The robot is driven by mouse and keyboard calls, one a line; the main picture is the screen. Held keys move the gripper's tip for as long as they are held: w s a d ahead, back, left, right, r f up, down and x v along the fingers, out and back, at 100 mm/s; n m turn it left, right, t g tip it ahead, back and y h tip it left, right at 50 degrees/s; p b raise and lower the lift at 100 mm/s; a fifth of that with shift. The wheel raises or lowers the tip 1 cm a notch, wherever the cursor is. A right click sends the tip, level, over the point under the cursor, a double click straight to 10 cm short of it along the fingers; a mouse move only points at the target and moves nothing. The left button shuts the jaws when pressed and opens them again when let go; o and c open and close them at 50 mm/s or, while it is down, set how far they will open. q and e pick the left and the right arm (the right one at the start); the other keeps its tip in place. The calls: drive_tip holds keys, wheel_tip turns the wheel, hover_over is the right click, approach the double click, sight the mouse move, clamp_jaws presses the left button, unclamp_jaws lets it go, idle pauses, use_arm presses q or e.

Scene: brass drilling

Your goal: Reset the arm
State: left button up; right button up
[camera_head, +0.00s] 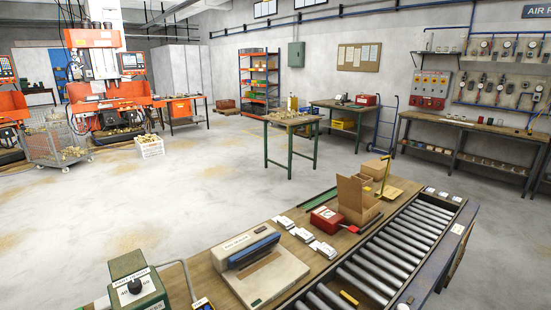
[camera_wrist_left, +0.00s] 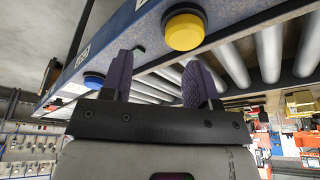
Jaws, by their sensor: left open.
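My left gripper (camera_wrist_left: 162,82) shows in the left wrist view with its two dark fingers apart and nothing between them. It is close to the side rail (camera_wrist_left: 130,35) of a roller conveyor, which carries a yellow button (camera_wrist_left: 184,27) and a blue button (camera_wrist_left: 94,80). I cannot tell whether a finger touches the rail. Neither gripper shows in the head view, and my right gripper is in no frame.
In the head view a roller conveyor (camera_head: 375,262) runs along a wooden bench with a sealing machine (camera_head: 262,272), a green control box (camera_head: 138,284), a red box (camera_head: 325,219) and an open carton (camera_head: 357,199). Orange drilling machines (camera_head: 95,65) stand at the back left.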

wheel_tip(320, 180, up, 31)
drive_tip(key=p, duration=2.9)
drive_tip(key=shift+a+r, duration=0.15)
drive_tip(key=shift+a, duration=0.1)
